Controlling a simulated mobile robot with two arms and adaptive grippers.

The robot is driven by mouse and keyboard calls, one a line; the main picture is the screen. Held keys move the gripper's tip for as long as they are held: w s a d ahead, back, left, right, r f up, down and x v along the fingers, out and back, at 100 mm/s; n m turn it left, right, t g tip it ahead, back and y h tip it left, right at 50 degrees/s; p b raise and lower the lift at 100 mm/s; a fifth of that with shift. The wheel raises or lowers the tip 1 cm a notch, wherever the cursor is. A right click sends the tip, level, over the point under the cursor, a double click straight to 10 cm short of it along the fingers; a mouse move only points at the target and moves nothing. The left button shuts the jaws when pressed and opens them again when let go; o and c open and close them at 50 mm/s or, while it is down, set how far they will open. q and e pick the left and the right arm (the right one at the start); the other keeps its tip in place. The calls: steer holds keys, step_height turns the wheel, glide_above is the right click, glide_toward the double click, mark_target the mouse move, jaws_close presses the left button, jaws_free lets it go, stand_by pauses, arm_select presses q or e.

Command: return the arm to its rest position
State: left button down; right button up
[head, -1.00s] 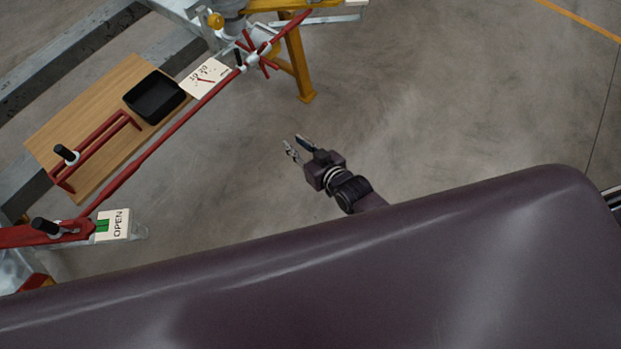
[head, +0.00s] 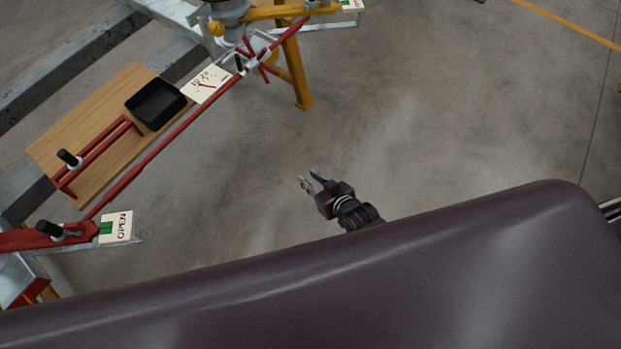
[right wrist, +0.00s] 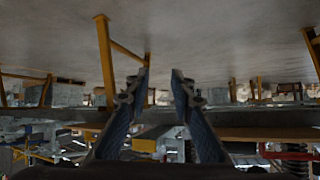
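My right gripper (head: 312,182) shows in the head view over the bare floor, just beyond the edge of my dark body. Its two fingers are apart with nothing between them. In the right wrist view the two fingers (right wrist: 158,88) are also spread, with a clear gap and no object held. The gripper is well apart from the red bars and the wooden board. My left gripper does not show in the head view.
At the left are a wooden board (head: 78,150) with a black tray (head: 156,103), a long red bar (head: 165,143), an OPEN sign (head: 119,227) and a dial card (head: 206,84). A yellow stand (head: 293,70) is at the top. The floor (head: 430,130) right of it is clear.

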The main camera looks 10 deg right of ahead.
steer(key=s+d+f+g+h, duration=0.1)
steer(key=s+d+f+g, duration=0.3)
steer(key=s+f, duration=0.8)
steer(key=s+d+f+g+h, duration=0.25)
steer(key=s+d+f, duration=0.25)
steer(key=s+f, duration=0.7)
steer(key=s+d+g, duration=0.3)
steer(key=s, duration=1.4)
